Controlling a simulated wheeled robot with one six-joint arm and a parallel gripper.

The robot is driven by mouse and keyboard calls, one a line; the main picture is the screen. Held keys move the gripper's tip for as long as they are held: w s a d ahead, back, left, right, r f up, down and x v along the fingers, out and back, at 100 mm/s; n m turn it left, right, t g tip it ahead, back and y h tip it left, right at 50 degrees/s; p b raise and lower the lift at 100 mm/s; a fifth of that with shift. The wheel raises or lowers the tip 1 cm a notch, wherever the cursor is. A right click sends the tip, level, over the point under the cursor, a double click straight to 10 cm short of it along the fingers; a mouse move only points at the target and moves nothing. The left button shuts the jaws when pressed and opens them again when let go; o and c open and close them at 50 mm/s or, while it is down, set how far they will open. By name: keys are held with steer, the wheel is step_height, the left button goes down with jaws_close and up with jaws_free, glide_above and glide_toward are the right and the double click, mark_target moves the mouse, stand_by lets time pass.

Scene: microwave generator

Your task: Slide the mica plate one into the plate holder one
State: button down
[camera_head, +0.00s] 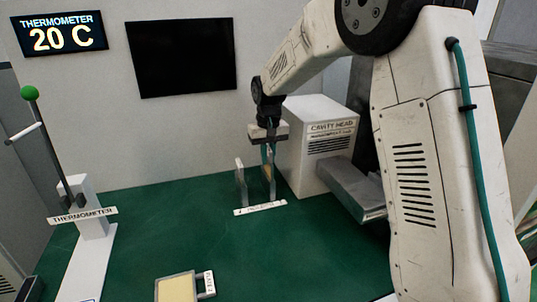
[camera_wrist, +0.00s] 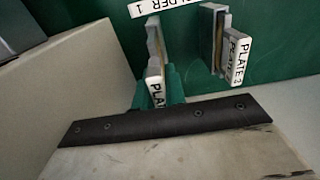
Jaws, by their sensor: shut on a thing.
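My gripper (camera_head: 267,141) points down and is shut on an upright framed mica plate (camera_head: 267,172) with a yellowish face. In the wrist view my teal fingers (camera_wrist: 172,88) cover part of this plate's handle, and its label (camera_wrist: 156,90) is cut off after "PLA". The plate is at the right side of the plate holder one, whose white label strip (camera_head: 260,208) lies on the green table; it also shows in the wrist view (camera_wrist: 163,6). I cannot tell how deep the plate sits in the holder.
Another framed mica plate (camera_head: 176,289) lies flat at the front. The cavity head box (camera_head: 318,150) stands close right of my gripper. The thermometer stand (camera_head: 93,225) is at the left. The green table (camera_head: 170,225) between is clear.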

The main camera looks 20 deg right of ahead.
steer(key=shift+f, duration=1.8)
steer(key=c, duration=1.4)
jaws_free()
steer(key=shift+o, duration=0.2)
step_height(320, 180, up, 8)
steer(key=shift+s+f, duration=0.1)
steer(key=shift+s, duration=0.05)
steer(key=s+d+r, duration=0.1)
steer(key=s+r, duration=0.2)
steer(key=s, duration=1.7)
steer(key=s+d+r+t, duration=0.1)
steer(key=s+d+r, duration=0.1)
steer(key=s, duration=1.9)
steer(key=shift+s+r, duration=0.2)
steer(key=shift+r, duration=0.35)
